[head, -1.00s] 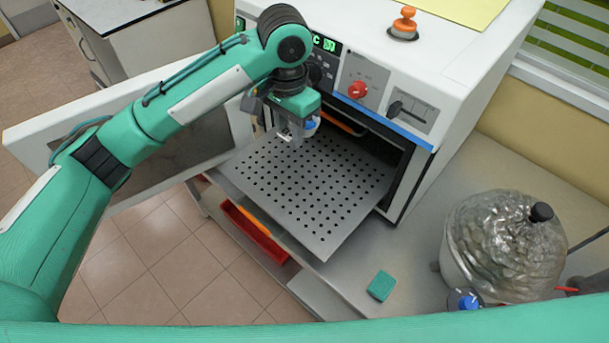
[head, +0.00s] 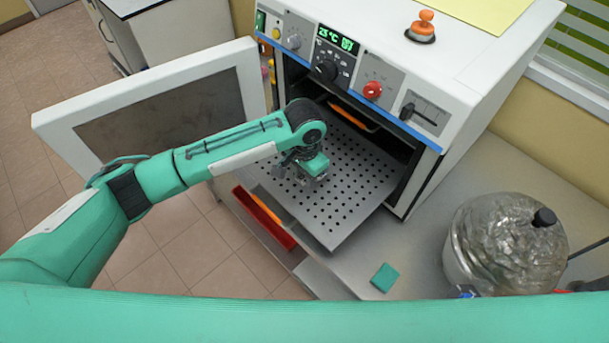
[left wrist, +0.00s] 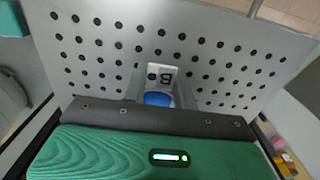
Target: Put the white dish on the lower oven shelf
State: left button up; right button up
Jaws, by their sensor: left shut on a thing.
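My left gripper (head: 314,178) is over the front part of a perforated grey metal shelf (head: 345,205). The shelf sticks out of the open oven (head: 455,135) and also shows in the left wrist view (left wrist: 225,50). In the left wrist view, my left gripper is shut on a small white and blue thing marked "B" (left wrist: 162,76), apparently the white dish. The arm and gripper mostly hide it in the head view. I cannot tell whether it touches the shelf. My right gripper is not in view.
The oven door (head: 165,100) stands open at the left. A red tray (head: 264,220) lies below the shelf. A teal block (head: 384,277) and a foil-covered vessel (head: 505,245) stand on the bench at the right. Most of the shelf is clear.

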aim_at(304, 177)
pick_arm(q)
jog(key=shift+f, duration=0.65)
jog(key=o, duration=1)
jog(key=shift+f, duration=0.1)
jog(key=shift+c, duration=0.2)
jog(key=shift+r, duration=0.4)
notch_tip(304, 177, up, 12)
jog(key=b, duration=0.3)
jog(key=shift+f, duration=0.25)
